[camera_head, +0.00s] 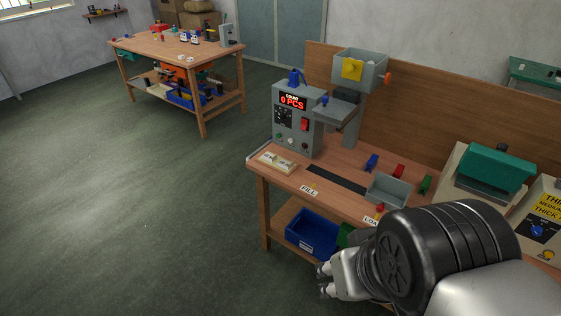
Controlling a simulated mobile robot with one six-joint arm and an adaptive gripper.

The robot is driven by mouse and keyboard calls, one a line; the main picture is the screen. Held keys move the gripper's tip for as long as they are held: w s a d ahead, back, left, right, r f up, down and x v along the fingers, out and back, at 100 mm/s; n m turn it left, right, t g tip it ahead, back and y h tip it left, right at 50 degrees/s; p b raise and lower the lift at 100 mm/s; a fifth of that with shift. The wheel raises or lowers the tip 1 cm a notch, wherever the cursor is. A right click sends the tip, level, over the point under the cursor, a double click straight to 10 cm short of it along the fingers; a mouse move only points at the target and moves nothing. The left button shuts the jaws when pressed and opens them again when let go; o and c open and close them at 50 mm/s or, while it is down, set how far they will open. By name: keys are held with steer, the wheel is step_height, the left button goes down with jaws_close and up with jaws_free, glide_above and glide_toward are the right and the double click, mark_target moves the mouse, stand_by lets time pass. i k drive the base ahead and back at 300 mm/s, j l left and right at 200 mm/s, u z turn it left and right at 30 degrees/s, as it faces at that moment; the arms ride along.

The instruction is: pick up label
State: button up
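A small white label reading "FILL" (309,189) is on the front edge of the near workbench. A second white label (370,220) sits farther right along that edge; only "LOA" is readable, and the rest is hidden behind my arm. Which label is meant cannot be told. My gripper (323,279) is at the bottom of the view, in front of the bench and pointing left. Its two fingertips look apart with nothing between them. Much of the gripper is hidden by my own wrist.
The near workbench (283,173) carries a grey counting machine (297,120) showing "0 PCS", a grey tray (386,190), and small coloured parts. A blue bin (312,232) is on its lower shelf. Another wooden table (170,48) stands back left. Green floor (120,190) is clear at left.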

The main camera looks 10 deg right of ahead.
mark_target(268, 157)
steer(key=i+u, duration=0.25)
steer(key=i, duration=0.35)
steer(key=i+u, duration=0.25)
steer(key=i, duration=0.4)
steer(key=i+l+u, duration=0.25)
steer(key=i, duration=0.35)
